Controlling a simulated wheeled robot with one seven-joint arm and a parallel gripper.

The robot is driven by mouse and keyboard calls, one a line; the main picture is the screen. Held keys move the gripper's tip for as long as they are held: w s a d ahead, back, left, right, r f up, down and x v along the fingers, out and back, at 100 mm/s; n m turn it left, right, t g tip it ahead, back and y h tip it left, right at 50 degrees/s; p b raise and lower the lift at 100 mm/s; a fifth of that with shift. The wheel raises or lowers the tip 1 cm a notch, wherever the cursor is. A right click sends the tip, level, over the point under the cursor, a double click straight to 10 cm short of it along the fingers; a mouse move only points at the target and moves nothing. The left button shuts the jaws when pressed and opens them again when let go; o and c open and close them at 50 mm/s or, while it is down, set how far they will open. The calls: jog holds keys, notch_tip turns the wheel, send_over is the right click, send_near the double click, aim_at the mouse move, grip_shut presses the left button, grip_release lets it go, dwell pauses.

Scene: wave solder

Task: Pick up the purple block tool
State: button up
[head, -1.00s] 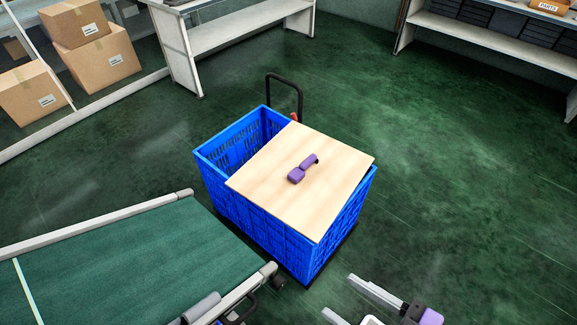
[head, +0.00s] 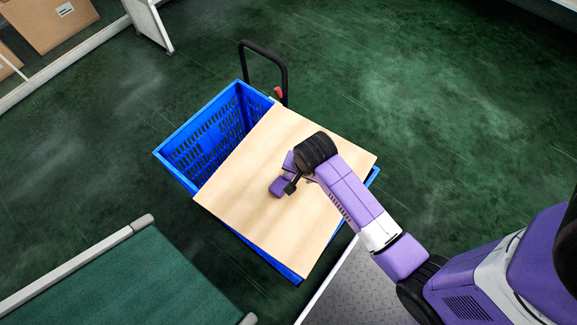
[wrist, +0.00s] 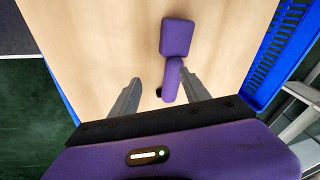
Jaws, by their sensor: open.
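The purple block tool (head: 278,187) lies on a light wooden board (head: 250,221) and is partly hidden by my arm in the head view. In the wrist view the tool (wrist: 176,38) shows its block end beyond my fingertips. Its narrower handle points back between the fingers, closer to the right one. My gripper (wrist: 158,76) is open, with one grey finger on each side of the handle. In the head view my gripper (head: 292,181) is over the board at the tool. I cannot tell whether a finger touches the handle.
The board covers much of a blue crate (head: 192,157), whose left part is open. A black cart handle (head: 286,72) rises behind it. A green-topped conveyor (head: 130,285) stands at the lower left. Green floor is clear behind and to the right.

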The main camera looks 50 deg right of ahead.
aim_at(289, 175)
jog(key=w+r+m+g, duration=0.1)
jog(key=w+d+r+m+g+y, duration=0.1)
jog(key=w+m, duration=0.1)
jog(key=shift+w+r, duration=0.1)
jog(key=shift+w, duration=0.2)
jog(key=shift+w+r+g, duration=0.2)
jog(key=shift+g, duration=0.1)
jog(key=shift+m, duration=0.3)
jog(key=shift+s+a+f+b, duration=0.1)
jog(key=shift+f+b, duration=0.4)
jog(key=shift+f, duration=3.25)
grip_shut()
